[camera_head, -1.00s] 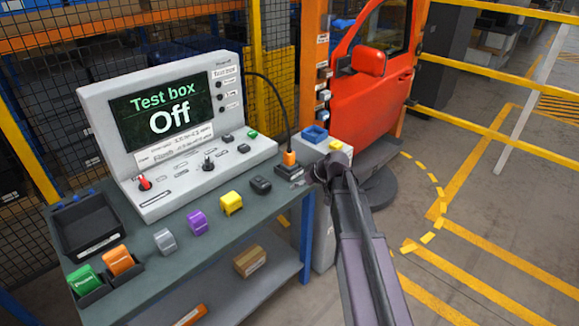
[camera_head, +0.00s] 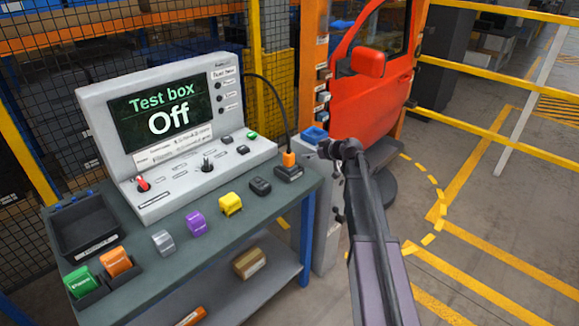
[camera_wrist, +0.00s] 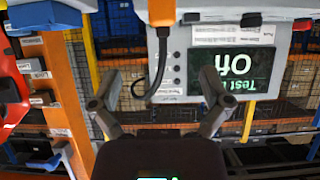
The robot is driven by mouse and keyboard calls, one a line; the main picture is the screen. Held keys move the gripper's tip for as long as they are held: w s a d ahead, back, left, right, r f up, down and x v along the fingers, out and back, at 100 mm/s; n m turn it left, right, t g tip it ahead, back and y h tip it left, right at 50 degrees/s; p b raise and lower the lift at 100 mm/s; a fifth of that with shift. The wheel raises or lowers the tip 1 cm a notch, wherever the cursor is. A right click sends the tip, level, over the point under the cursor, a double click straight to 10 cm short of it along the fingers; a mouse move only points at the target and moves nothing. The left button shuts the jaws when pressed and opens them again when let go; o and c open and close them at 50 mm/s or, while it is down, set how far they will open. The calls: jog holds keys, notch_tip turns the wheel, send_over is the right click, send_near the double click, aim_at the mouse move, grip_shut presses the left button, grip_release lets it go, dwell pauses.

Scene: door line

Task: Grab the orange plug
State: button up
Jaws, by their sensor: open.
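The orange plug (camera_head: 289,158) stands upright in a dark holder at the right end of the bench, with a black cable rising from it to the test box (camera_head: 185,130). In the wrist view, which is upside down, the orange plug (camera_wrist: 162,12) is at the top edge, partly cut off, with its cable hanging down the picture. My gripper (camera_wrist: 160,88) is open and empty, its two fingers apart below the plug in that view. In the head view my arm's end is just right of the plug; the fingers are not clear there.
A grey bench (camera_head: 140,295) carries grey, purple, yellow and black blocks. Green and orange blocks (camera_head: 116,262) sit in a holder at front left, beside a black tray (camera_head: 88,230). A blue open bin (camera_head: 314,133) and red car door (camera_head: 375,95) are close to my arm.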

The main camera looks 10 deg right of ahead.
aim_at(291, 154)
jog(key=b+x, duration=0.3)
jog(key=x, duration=0.4)
jog(key=shift+w+a+f+b, duration=0.15)
jog(key=shift+w+f+b, duration=0.1)
jog(key=shift+w+b, duration=0.05)
jog(key=shift+w+a, duration=0.15)
jog(key=shift+b+x, duration=1.4)
jog(key=shift+x, duration=1.25)
grip_shut()
jog(key=shift+r+p, duration=0.2)
jog(key=shift+p, duration=0.1)
